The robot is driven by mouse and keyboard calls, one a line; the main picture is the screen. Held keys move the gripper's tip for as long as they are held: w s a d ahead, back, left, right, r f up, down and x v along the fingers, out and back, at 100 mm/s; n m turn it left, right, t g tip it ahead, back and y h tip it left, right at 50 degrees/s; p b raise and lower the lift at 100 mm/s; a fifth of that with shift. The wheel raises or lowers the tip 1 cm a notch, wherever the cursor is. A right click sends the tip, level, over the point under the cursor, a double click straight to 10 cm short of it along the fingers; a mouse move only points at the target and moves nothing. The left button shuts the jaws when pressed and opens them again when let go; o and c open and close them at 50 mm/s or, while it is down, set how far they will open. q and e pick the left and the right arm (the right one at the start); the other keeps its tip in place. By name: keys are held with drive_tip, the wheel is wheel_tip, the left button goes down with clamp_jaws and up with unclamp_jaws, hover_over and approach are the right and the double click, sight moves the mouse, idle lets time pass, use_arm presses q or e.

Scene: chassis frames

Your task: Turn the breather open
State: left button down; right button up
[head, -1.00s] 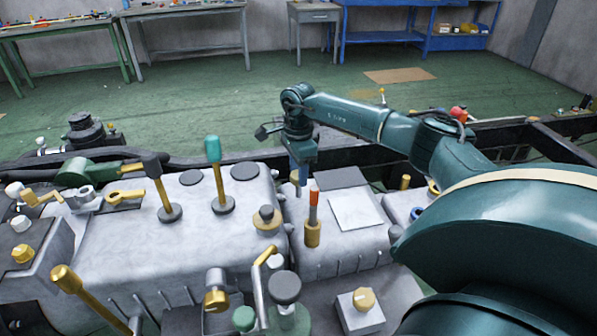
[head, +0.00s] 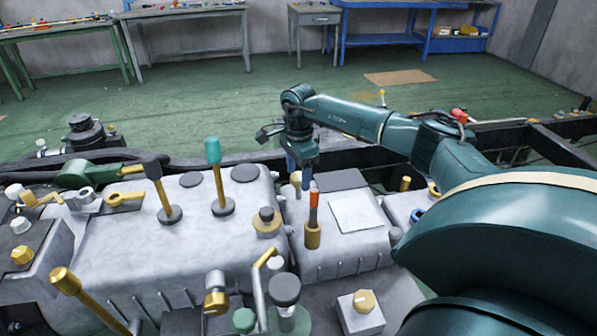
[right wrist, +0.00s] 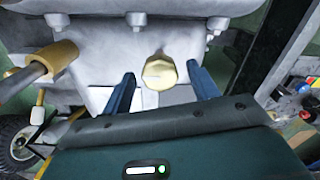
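The breather appears to be the brass faceted cap (right wrist: 160,72) on the grey housing, seen in the right wrist view with a pale line across its top. My right gripper (right wrist: 161,80) is open, with one blue finger on each side of the cap and a visible gap on both sides. In the head view my right gripper (head: 300,178) points down behind the orange-tipped lever (head: 313,212). A small bit of brass shows by its fingers there. My left gripper is not in view.
The orange-tipped lever stands close in front of the right gripper. A teal-topped lever (head: 215,170) and a black-topped lever (head: 157,185) rise from the grey casing (head: 120,235) at left. A dark chassis rail (head: 500,130) runs behind.

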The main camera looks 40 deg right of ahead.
sight(298, 176)
wheel_tip(298, 176, up, 13)
drive_tip(key=shift+b, duration=0.35)
idle(0.3)
idle(0.5)
